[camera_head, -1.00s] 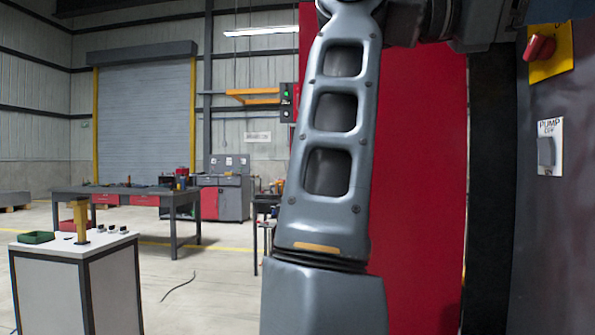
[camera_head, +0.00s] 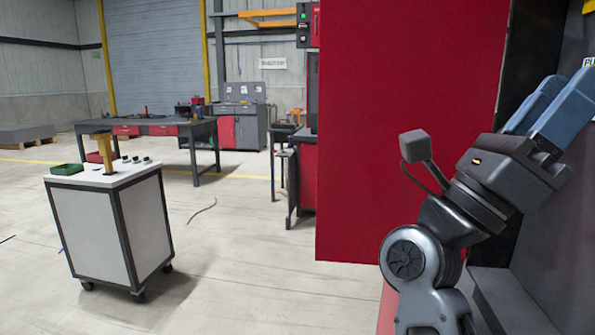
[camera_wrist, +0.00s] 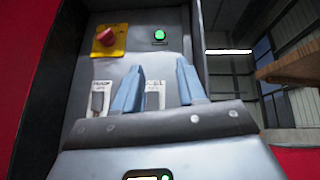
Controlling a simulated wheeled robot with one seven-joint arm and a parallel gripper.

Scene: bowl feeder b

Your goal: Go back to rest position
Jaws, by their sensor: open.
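My gripper (camera_head: 563,103) is at the right of the head view, raised, with its blue fingers pointing up and right toward the dark machine side. In the wrist view my gripper (camera_wrist: 158,88) has its two blue fingers apart with nothing between them. Beyond the fingers is a grey control panel (camera_wrist: 175,60) with a red emergency knob on a yellow plate (camera_wrist: 107,38), a lit green button (camera_wrist: 159,36) and two labelled switches. The left switch (camera_wrist: 98,101) shows clear of the fingers; the right switch (camera_wrist: 153,97) is partly hidden behind them.
A large red panel (camera_head: 410,120) stands just left of my arm. A white wheeled cart (camera_head: 110,215) with a green tray (camera_head: 67,169) and a yellow post is at the left. A workbench (camera_head: 165,129) stands behind it. Open floor lies between cart and red panel.

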